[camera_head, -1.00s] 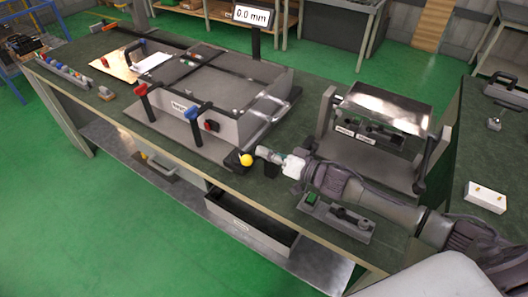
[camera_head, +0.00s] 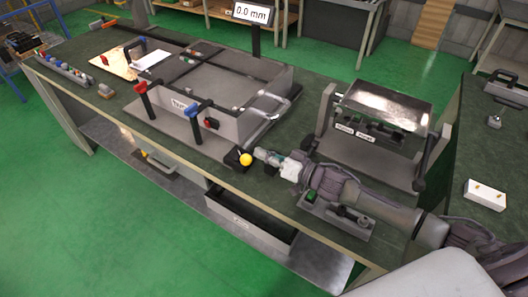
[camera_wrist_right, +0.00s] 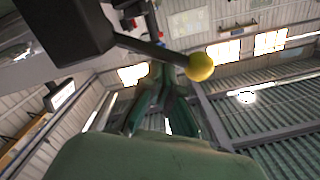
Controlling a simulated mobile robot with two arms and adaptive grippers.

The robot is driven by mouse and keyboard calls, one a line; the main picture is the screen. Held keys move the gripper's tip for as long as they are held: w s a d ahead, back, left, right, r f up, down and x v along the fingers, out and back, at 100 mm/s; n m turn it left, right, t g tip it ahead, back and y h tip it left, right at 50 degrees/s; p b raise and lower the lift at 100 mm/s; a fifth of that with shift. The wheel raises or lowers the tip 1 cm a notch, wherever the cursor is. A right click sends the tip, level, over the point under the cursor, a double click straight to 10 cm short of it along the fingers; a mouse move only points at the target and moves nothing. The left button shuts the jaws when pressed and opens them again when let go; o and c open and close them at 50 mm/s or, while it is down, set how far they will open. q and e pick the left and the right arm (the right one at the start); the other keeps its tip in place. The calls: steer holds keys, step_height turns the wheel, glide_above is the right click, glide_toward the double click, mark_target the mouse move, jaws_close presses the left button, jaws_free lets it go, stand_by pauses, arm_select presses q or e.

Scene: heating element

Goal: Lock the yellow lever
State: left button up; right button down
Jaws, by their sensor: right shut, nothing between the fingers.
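The yellow lever (camera_head: 245,160) shows as a yellow ball knob on a dark base at the front right corner of the grey box fixture (camera_head: 222,128). In the right wrist view the yellow knob (camera_wrist_right: 200,66) sits at the end of a dark rod that comes from a black block (camera_wrist_right: 65,30). My right gripper (camera_head: 260,154) is shut and empty, its tip just to the right of the knob. I cannot tell whether it touches the knob. In the wrist view its fingers (camera_wrist_right: 160,100) are below and left of the knob. My left gripper is not in view.
A device with a shiny plate (camera_head: 388,105) stands to the right. A display (camera_head: 251,14) reads 0.0 mm.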

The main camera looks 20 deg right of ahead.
steer(key=f+n, duration=0.1)
steer(key=s+a+f+n, duration=0.1)
steer(key=n, duration=0.1)
steer(key=f+n+b, duration=0.1)
steer(key=n, duration=0.1)
steer(key=shift+s+a, duration=0.15)
steer(key=shift+a, duration=0.2)
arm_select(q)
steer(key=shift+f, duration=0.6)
arm_select(e)
steer(key=shift+s+a+f, duration=0.1)
steer(key=shift+f, duration=0.4)
steer(key=shift+s, duration=0.1)
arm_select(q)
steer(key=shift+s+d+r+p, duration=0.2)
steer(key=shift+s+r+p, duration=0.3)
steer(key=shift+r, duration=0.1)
arm_select(e)
steer(key=s+d+r, duration=0.5)
steer(key=s+d, duration=0.1)
steer(key=s, duration=0.2)
steer(key=shift+s+d, duration=0.15)
steer(key=shift+d, duration=0.2)
steer(key=shift+f, duration=0.1)
